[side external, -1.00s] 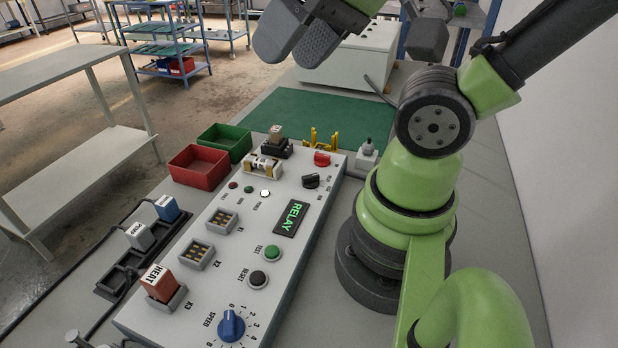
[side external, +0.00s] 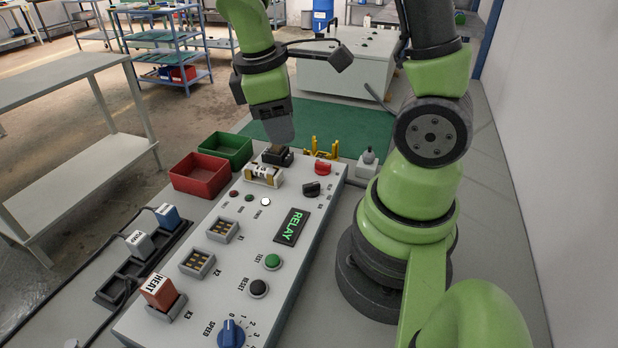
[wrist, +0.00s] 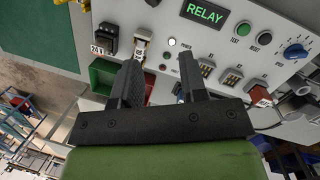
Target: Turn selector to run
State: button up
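The selector looks to be the black knob (side external: 311,189) near the far right edge of the white control panel (side external: 178,325). Its position labels are too small to read. In the wrist view a part of a black knob (wrist: 152,2) shows at the top edge. My gripper (side external: 282,140) points down above the far end of the panel, to the left of the black knob and apart from it. In the wrist view the two fingers of my gripper (wrist: 160,62) are spread with nothing between them.
A red knob (side external: 322,168) and yellow forked holder (side external: 321,148) are close to the black knob. The RELAY display (side external: 291,226), green button (side external: 272,262) and blue speed knob (side external: 231,334) lie nearer. Red bin (side external: 200,177) and green bin (side external: 226,149) stand left.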

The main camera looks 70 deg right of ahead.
aim_at(312, 184)
jog(key=s+d+f+n, duration=0.1)
jog(key=f, duration=0.3)
jog(key=s+d+f+n+g, duration=0.1)
jog(key=d+f, duration=0.1)
jog(key=f, duration=0.3)
jog(key=s+d+f+g, duration=0.1)
jog(key=f, duration=0.3)
jog(key=shift+d+f+n+h, duration=0.15)
jog(key=shift+f+n+h, duration=0.15)
jog(key=shift+n, duration=0.1)
grip_shut()
